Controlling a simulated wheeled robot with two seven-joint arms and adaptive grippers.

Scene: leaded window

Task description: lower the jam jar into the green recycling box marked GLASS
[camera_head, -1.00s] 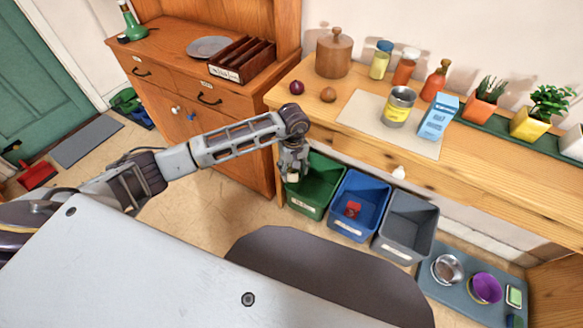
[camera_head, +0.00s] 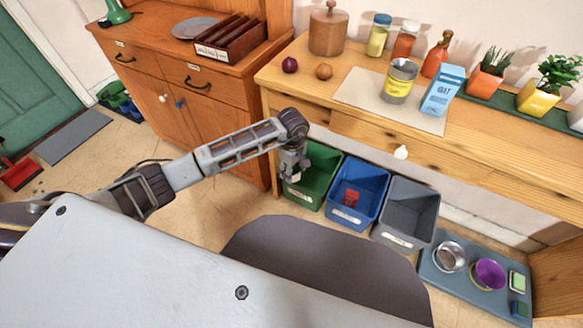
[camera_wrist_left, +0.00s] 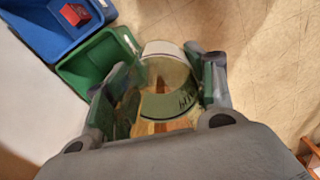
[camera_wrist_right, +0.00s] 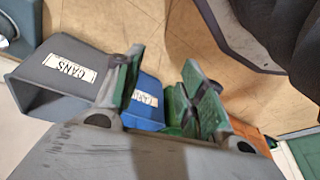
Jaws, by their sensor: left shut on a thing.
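The green box (camera_head: 322,160) stands on the floor under the table's left end, left of the blue box. Its label is mostly hidden or unreadable here. My left gripper (camera_head: 293,168) is at the box's left part in the head view. In the left wrist view my left gripper (camera_wrist_left: 160,95) is shut on a see-through glass jar (camera_wrist_left: 166,78) with a pale rim and a dark green band with lettering. There the jar overlaps the right side of the green box (camera_wrist_left: 92,62), with floor beyond it. I cannot tell its height over the rim. My right gripper (camera_wrist_right: 165,90) is open and empty.
A blue box (camera_head: 358,190) with a red item in it and a grey box (camera_head: 408,210), labelled CANS in the right wrist view (camera_wrist_right: 70,66), stand to the right. A tray (camera_head: 462,285) with bowls lies further right. The table (camera_head: 350,70) overhangs the boxes' back; a cabinet (camera_head: 215,110) stands left.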

